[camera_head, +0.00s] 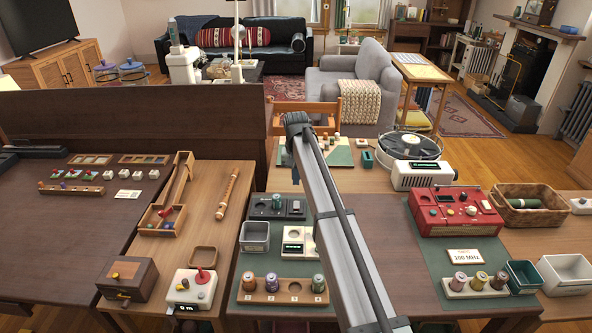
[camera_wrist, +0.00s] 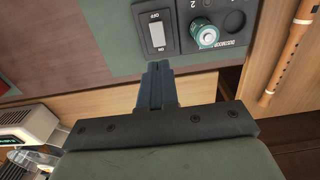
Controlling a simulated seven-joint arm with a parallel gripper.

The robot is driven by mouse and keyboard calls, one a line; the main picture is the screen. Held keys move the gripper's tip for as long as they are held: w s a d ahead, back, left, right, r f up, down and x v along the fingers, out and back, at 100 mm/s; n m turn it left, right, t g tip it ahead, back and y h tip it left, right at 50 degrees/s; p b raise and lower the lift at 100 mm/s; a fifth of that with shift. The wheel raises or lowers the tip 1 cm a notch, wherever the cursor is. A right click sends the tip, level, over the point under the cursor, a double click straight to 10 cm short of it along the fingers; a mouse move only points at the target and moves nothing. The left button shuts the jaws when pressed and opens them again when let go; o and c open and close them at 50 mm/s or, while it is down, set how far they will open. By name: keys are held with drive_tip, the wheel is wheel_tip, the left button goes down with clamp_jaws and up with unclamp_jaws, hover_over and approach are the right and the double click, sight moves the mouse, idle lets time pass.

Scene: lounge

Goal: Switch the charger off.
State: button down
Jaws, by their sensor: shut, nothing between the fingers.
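The charger (camera_head: 262,211) is a dark box on the green mat, left of my arm in the head view. In the wrist view its dark face (camera_wrist: 183,17) shows at the top, with a green-topped cell (camera_wrist: 204,32) seated in a slot near a "2". A pale rocker switch (camera_wrist: 157,35) with OFF and ON labels lies left of the cell. My gripper (camera_wrist: 157,66) is shut and empty, its tips just below the switch in that picture; I cannot tell whether they touch. In the head view, the gripper is mostly hidden behind my arm.
A white device (camera_head: 294,245) sits close in front of the charger. A wooden flute (camera_head: 228,195) lies to the left. A red radio (camera_head: 455,211) stands right.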

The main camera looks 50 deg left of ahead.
sight(296, 202)
wheel_tip(296, 202, down, 8)
idle(0.4)
drive_tip(key=shift+f, duration=0.25)
idle(0.4)
drive_tip(key=shift+d, duration=0.1)
drive_tip(key=shift+s+d+r, duration=0.2)
drive_tip(key=shift+s+d, duration=0.25)
drive_tip(key=shift+s, duration=0.1)
drive_tip(key=shift+r, duration=0.15)
wheel_tip(296, 202, up, 14)
drive_tip(key=w+a, duration=0.1)
drive_tip(key=shift+w+a, duration=0.2)
drive_tip(key=shift+a, duration=0.05)
idle(0.7)
